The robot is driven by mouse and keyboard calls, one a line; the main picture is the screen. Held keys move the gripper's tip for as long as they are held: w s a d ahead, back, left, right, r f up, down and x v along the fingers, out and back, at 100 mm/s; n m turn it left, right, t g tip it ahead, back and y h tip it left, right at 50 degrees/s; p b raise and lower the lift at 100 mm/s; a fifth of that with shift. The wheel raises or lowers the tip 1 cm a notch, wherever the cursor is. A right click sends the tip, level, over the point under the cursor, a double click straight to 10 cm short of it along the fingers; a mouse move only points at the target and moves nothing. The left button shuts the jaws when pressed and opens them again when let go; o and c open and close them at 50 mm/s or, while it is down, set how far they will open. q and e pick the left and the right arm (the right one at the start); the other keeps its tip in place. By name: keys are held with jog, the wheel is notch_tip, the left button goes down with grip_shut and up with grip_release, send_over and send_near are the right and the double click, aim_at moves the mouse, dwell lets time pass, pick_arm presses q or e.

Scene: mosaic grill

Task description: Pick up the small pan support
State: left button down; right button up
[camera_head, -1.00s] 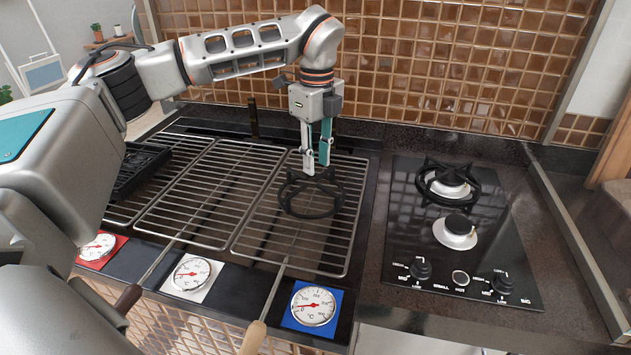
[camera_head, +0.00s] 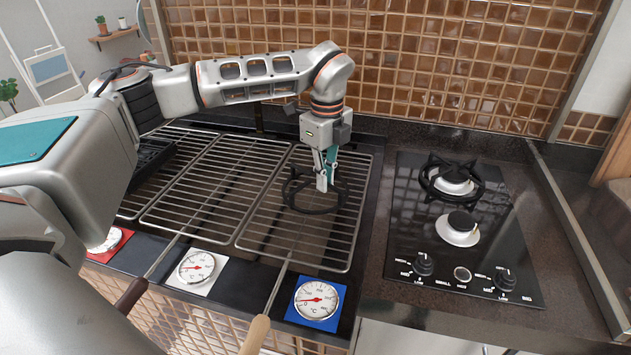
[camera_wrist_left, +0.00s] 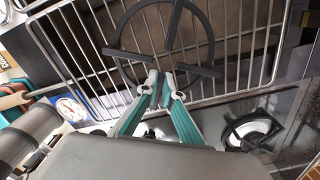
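The small pan support (camera_head: 314,208), a black ring with short prongs, lies on the right-hand grill grate (camera_head: 289,235). It also shows in the left wrist view (camera_wrist_left: 122,38), ahead of the fingers. My left gripper (camera_head: 326,180) points down at the ring's right part, its fingertips at about rim height. In the wrist view the fingertips (camera_wrist_left: 161,76) are close together, right at the ring's near edge. Whether they hold the rim I cannot tell. My right gripper is not in view.
The black hob (camera_head: 420,225) stands to the right, with a bare small burner (camera_head: 457,230) and a larger pan support (camera_head: 428,180) on the rear burner. Dials sit along the front, including a blue-backed one (camera_head: 317,300). A dark rack (camera_head: 150,160) is at left, partly behind my arm.

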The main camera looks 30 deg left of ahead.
pick_arm(q)
jog(key=shift+r, duration=0.1)
notch_tip(320, 180, up, 27)
jog(key=p, duration=0.3)
dwell(1.1)
dwell(1.0)
